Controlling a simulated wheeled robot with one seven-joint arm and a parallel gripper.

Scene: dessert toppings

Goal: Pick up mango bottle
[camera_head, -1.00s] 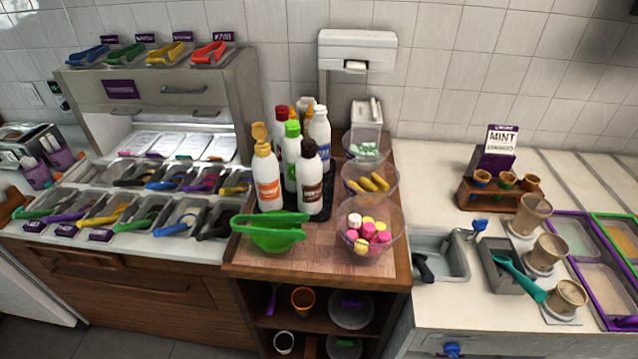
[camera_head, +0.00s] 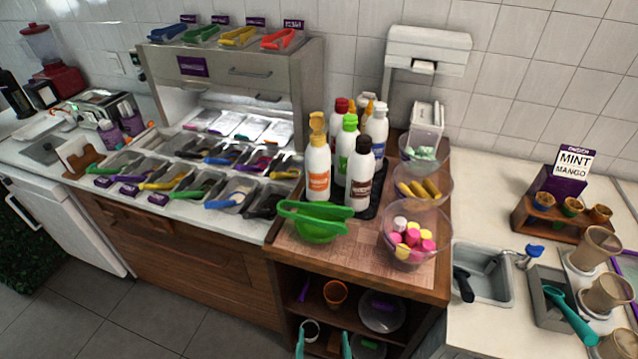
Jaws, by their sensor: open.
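A group of squeeze bottles stands upright on a dark tray on the wooden counter. The front left one, a white bottle with an orange label and a yellow-orange cap (camera_head: 318,168), looks like the mango bottle; its label is too small to read. Beside it are a white bottle with a green cap (camera_head: 345,148) and one with a dark cap and brown label (camera_head: 360,180). My gripper (camera_head: 323,345) shows as two teal fingertips at the bottom edge, spread apart and empty. It is well below and in front of the bottles, touching none.
A green squeezer (camera_head: 315,222) sits in front of the bottle. Clear bowls of sweets (camera_head: 414,236) stand to the right, topping trays (camera_head: 190,183) to the left. An open shelf with cups (camera_head: 335,293) lies under the counter.

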